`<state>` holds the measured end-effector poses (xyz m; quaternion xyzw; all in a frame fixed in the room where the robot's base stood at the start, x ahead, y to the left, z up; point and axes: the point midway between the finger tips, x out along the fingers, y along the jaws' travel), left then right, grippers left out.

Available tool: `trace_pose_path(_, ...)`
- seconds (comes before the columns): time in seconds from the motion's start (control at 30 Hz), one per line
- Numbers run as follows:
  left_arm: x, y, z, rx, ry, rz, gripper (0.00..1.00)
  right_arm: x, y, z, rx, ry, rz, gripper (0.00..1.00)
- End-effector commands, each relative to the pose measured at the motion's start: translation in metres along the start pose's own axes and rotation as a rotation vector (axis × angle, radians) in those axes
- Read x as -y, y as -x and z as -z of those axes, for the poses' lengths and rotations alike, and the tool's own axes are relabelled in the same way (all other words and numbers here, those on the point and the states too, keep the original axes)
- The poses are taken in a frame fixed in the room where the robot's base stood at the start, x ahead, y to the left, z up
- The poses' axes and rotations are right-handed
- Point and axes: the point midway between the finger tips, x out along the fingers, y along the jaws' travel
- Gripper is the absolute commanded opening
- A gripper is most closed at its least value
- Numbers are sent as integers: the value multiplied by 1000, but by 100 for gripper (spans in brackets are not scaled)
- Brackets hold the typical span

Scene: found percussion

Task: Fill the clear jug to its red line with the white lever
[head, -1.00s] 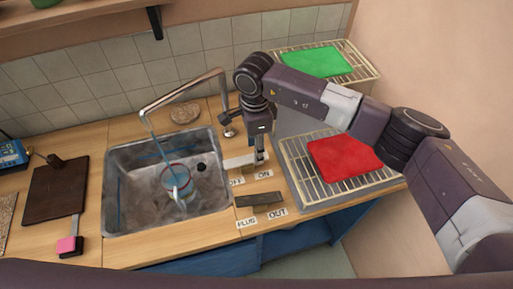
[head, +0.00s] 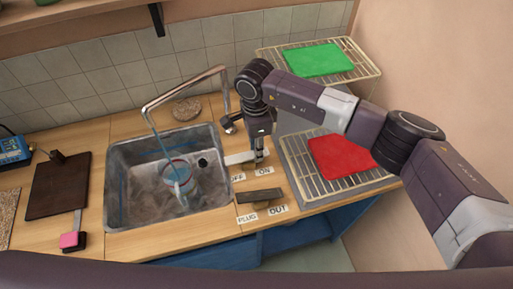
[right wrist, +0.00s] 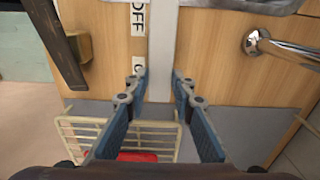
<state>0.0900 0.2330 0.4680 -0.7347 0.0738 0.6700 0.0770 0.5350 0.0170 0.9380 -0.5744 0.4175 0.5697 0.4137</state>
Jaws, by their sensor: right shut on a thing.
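The clear jug (head: 178,178) stands in the sink under the tap, with a red ring near its top. A bluish stream of water (head: 158,140) falls from the tap into the jug; I cannot tell the water level inside. The white lever (head: 240,158) lies on the counter right of the sink, by the OFF and ON labels. My right gripper (head: 262,157) is shut on the lever, toward the ON side. In the right wrist view, the lever (right wrist: 162,50) runs between my fingers (right wrist: 160,88). My left gripper is not in view.
The metal sink (head: 115,205) has a dark drain. A dark lever (head: 261,196) sits by the PLUG and OUT labels. A rack with a red cloth (head: 340,157) stands right; a green cloth (head: 318,60) lies behind. A dark board (head: 58,186) and a pink-ended tool (head: 70,240) lie left.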

Motion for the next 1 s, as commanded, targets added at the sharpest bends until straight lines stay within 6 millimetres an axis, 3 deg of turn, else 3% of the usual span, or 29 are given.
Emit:
trace_pose_path(0.4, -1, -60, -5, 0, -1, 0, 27, 1, 1, -11, -237, 5, 4, 0)
trace_pose_path(0.9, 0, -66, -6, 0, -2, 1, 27, 0, 8, -12, -298, 0, 1, 0)
trace_pose_path(0.93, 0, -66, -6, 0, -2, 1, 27, 0, 8, -12, -298, 0, 1, 24)
trace_pose_path(1.0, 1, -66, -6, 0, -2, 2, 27, 0, 8, -12, -298, 0, 1, 32)
